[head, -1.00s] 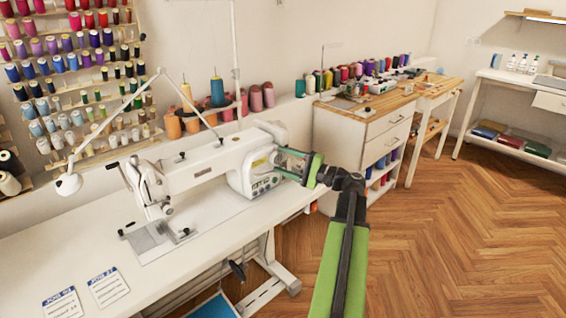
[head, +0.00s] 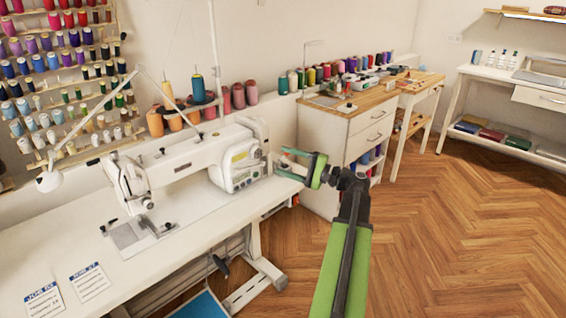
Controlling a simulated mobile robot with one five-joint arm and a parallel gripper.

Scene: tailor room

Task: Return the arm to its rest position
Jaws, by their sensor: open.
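My arm is green and black and reaches up from the bottom of the head view. My gripper (head: 283,164) is at its end, pointing left, with its green-tipped fingers apart and nothing seen between them. It appears just right of the white sewing machine (head: 185,165), over or near the right end of the white sewing table (head: 185,245). I cannot tell whether the gripper touches the machine or table.
A white cabinet (head: 325,140) with a wooden top stands behind the gripper. Thread cones line the wall behind the machine. Two job cards (head: 88,282) lie on the table. The wooden floor (head: 450,230) to the right is clear.

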